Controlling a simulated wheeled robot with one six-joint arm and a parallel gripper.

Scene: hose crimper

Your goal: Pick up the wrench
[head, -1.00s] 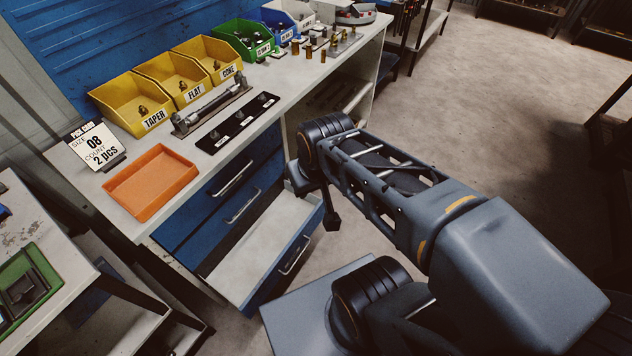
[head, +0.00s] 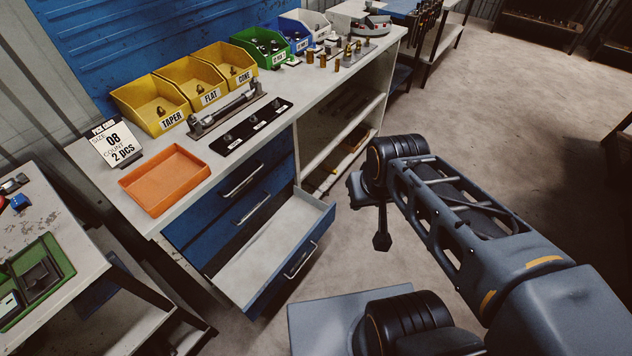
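I cannot make out a wrench with certainty. A long silver metal piece (head: 232,109) lies in a grey holder on the workbench (head: 222,160), but I cannot tell whether it is a wrench. My gripper (head: 382,241) hangs below my wrist, right of the open drawer and apart from the bench. It is small and dark here, so its fingers cannot be told apart. No held object is visible.
An open, empty-looking drawer (head: 275,250) juts from the bench. An orange tray (head: 165,180), yellow bins (head: 150,104), a green bin (head: 258,47) and brass fittings (head: 338,61) stand on top. Another table (head: 45,220) is at left. The floor (head: 480,110) at right is clear.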

